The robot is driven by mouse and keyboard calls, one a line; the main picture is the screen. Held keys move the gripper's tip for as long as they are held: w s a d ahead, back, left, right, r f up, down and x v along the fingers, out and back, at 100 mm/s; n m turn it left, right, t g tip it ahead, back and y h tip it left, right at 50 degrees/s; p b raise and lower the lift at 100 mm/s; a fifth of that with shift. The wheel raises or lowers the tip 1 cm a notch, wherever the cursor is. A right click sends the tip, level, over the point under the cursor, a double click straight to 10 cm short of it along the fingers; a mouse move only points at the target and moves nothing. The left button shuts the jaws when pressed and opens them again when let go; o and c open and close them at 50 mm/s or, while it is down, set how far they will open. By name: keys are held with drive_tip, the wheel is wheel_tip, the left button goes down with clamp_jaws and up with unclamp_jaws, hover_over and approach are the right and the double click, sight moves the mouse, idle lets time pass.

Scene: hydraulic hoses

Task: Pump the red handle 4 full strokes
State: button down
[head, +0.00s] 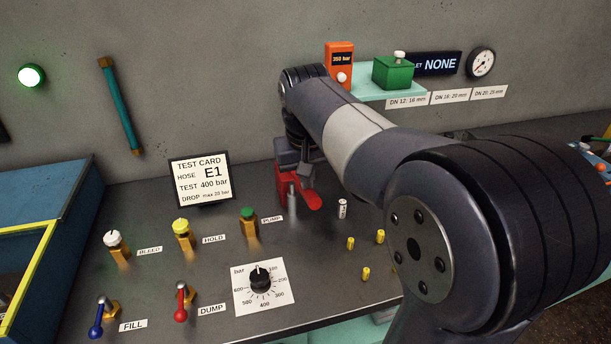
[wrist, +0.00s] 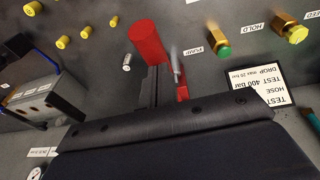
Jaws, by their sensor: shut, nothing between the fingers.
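The red pump handle (head: 314,201) is in the middle of the bench in the head view, beside a pale metal post (head: 292,203) and near the PUMP label. In the wrist view its thick red grip (wrist: 148,43) is at the top centre, with a smaller red part (wrist: 182,93) lower down. My gripper (head: 302,170) is right at the handle, pointing down, and covers part of it. In the wrist view my gripper (wrist: 160,82) is shut and empty, close beside the red parts. I cannot tell whether it touches them.
A test card (head: 200,180) stands left of the handle. The green-capped valve (head: 248,222) and a pressure dial (head: 261,280) are in front. Several yellow pegs (head: 380,236) and a small white cylinder (head: 342,208) are to the right. A shelf (head: 385,92) is on the wall.

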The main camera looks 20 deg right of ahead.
drive_tip(key=s+f+t+b, duration=0.3)
drive_tip(key=f+t+b, duration=0.1)
drive_tip(key=f+b, duration=0.9)
drive_tip(key=shift+s+f+b, duration=0.2)
drive_tip(key=shift+f+b, duration=0.2)
drive_tip(key=shift+b, duration=0.7)
drive_tip(key=shift+f, duration=0.1)
drive_tip(key=w+p+v, duration=0.1)
drive_tip(key=p+v, duration=0.4)
drive_tip(key=v, duration=0.9)
drive_tip(key=shift+a+r, duration=0.3)
drive_tip(key=shift+r, duration=0.45)
drive_tip(key=shift+r, duration=0.1)
